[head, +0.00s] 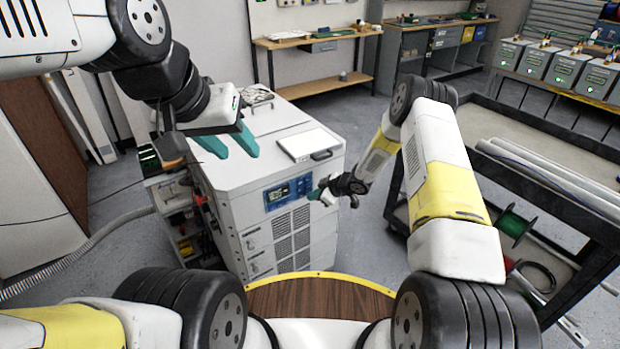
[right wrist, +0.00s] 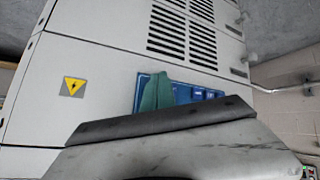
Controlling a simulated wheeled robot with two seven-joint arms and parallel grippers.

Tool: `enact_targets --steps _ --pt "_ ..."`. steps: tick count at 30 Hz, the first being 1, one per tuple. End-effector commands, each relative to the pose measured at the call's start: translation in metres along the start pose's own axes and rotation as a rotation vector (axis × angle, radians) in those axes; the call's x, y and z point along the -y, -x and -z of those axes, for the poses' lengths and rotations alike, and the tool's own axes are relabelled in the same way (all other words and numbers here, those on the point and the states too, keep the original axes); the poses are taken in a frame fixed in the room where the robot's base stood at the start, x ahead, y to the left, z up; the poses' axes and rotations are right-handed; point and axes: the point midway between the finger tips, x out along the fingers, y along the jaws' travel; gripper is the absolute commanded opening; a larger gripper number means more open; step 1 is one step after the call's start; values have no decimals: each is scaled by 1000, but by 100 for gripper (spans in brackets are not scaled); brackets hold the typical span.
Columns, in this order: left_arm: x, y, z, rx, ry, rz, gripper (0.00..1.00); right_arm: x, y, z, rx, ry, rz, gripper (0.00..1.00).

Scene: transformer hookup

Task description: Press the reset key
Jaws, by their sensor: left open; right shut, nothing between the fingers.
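The white transformer cabinet (head: 230,195) stands in front of me. A blue control panel (head: 289,190) with a small display is on its front face. The reset key cannot be made out separately at this size. My right gripper (head: 316,193) is shut and empty, with its teal fingertips at the right edge of the panel. In the right wrist view the fingertips (right wrist: 160,92) overlap the blue panel (right wrist: 190,90) and hide part of it; I cannot tell whether they touch it. My left gripper (head: 236,148) is open and empty above the cabinet's left top edge.
A flat white plate with a dark handle (head: 310,144) lies on the cabinet top. A black cart (head: 540,165) with pipes stands at the right. A grey hose (head: 90,245) runs along the floor at left.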

Motion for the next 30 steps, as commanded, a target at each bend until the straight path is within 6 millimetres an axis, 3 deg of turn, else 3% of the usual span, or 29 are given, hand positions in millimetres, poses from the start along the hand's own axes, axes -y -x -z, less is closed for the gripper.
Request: enact_targets --steps 17,30 --pt "0 0 0 0 0 0 41 7 10 -7 1 -1 0 0" --pt "0 0 0 0 0 0 41 28 38 -28 2 -1 1 0"
